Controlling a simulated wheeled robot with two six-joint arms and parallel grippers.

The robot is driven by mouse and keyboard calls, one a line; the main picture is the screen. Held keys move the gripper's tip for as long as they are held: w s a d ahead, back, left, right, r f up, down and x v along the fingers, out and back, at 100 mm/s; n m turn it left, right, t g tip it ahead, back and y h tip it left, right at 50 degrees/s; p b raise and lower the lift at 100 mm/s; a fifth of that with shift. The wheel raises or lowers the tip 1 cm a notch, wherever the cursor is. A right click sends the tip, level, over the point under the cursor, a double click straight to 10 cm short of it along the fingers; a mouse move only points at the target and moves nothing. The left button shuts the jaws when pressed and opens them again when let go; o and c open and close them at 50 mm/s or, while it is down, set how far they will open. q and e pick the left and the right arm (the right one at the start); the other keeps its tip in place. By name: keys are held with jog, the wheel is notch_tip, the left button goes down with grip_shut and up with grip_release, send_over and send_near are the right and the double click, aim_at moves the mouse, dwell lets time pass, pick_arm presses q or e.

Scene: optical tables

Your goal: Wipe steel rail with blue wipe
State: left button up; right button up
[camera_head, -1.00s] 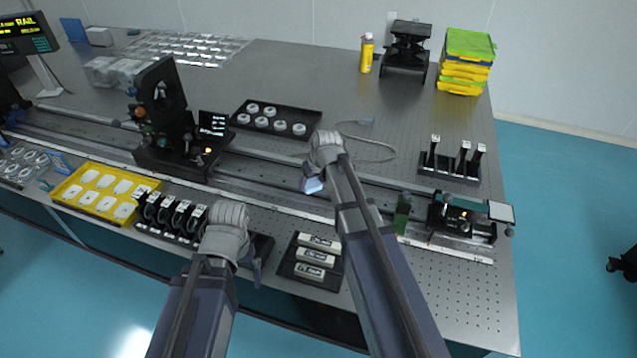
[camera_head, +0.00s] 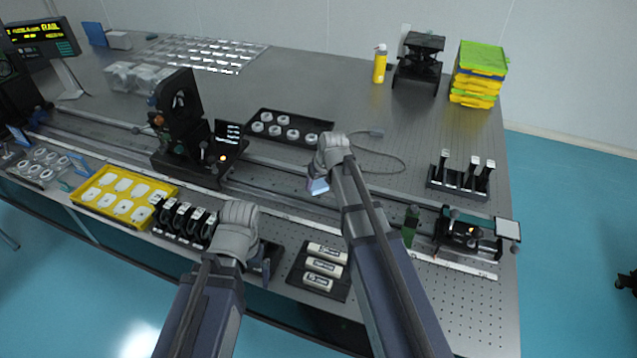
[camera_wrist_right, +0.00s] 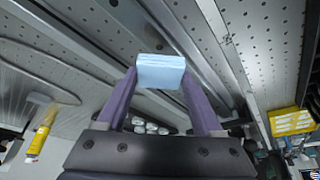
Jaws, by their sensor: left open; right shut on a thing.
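The steel rail (camera_head: 270,180) runs lengthwise across the table, from the left end to the stage at right. My right gripper (camera_head: 319,180) is shut on the folded pale blue wipe (camera_head: 319,187) over the middle of the rail. In the right wrist view the wipe (camera_wrist_right: 160,71) sits between the two purple fingers, in front of the long rail strips (camera_wrist_right: 178,35). I cannot tell whether it touches the rail. My left gripper (camera_head: 263,262) is open near the table's front edge, its fingers partly hidden behind the hand.
A black optic mount (camera_head: 180,115) stands on the rail left of the wipe, and a small stage (camera_head: 468,230) with a green block (camera_head: 411,222) is at right. A black tray of white rings (camera_head: 290,127) lies behind. A yellow tray (camera_head: 122,193) and labelled holders (camera_head: 322,268) line the front.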

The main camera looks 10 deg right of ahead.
jog(key=shift+r+p, duration=0.8)
jog(key=shift+r, duration=0.35)
notch_tip(320, 180, up, 3)
jog(key=p, duration=0.3)
jog(key=shift+r, duration=0.1)
